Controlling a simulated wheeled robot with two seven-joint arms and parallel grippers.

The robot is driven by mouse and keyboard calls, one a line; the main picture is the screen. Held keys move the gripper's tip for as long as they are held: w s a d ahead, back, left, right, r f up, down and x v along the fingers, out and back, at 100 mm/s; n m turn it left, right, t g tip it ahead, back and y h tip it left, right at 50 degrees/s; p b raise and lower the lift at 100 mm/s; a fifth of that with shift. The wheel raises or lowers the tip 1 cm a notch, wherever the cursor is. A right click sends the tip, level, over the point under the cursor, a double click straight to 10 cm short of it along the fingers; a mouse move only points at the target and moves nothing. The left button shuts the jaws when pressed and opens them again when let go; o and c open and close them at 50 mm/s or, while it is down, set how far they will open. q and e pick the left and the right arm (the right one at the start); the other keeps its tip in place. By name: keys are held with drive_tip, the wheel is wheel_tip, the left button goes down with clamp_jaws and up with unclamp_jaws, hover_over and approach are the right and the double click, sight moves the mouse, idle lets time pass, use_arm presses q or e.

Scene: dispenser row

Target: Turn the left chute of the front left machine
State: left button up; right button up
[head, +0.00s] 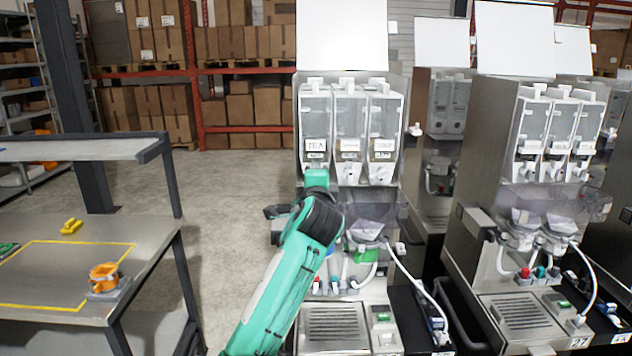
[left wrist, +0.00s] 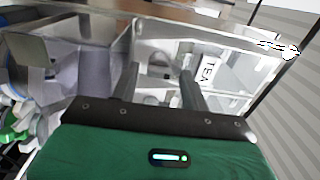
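The front left machine (head: 348,100) holds three clear canisters side by side, and the left canister (head: 316,115) carries a TEA label. My left gripper (head: 317,178) is at the bottom of that canister; its fingers cannot be made out in the head view. The arm hides the area of the left chute there. In the left wrist view the two fingers of my left gripper (left wrist: 158,80) stand apart. A grey curved part, apparently the left chute (left wrist: 160,62), shows between and beyond them; contact cannot be told. The TEA label (left wrist: 209,72) is to the right. My right gripper is not in view.
A second machine (head: 500,130) stands to the right with its own canisters and hoses. A workbench (head: 150,240) with an orange item (head: 103,277) and yellow blocks (head: 71,226) is at left. The floor (head: 235,200) between bench and machine is clear.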

use_arm(q)
drive_tip(key=shift+f, duration=0.15)
drive_tip(key=s+m+b, duration=0.2)
drive_tip(key=s+m, duration=1.2)
drive_tip(key=m, duration=1)
drive_tip(key=a+f+n+g, duration=0.2)
drive_tip(key=f+n, duration=0.2)
drive_tip(key=f, duration=0.6)
drive_tip(key=w+a+f+n+g, duration=0.1)
drive_tip(key=f+n, duration=0.4)
drive_tip(key=f, duration=0.5)
drive_tip(key=a+f+n+g, duration=0.3)
drive_tip(key=f+n, duration=0.1)
drive_tip(key=f, duration=0.6)
drive_tip(key=shift+w+a+f+n, duration=0.25)
drive_tip(key=shift+w+a+n, duration=0.05)
drive_tip(key=shift+w+a, duration=0.05)
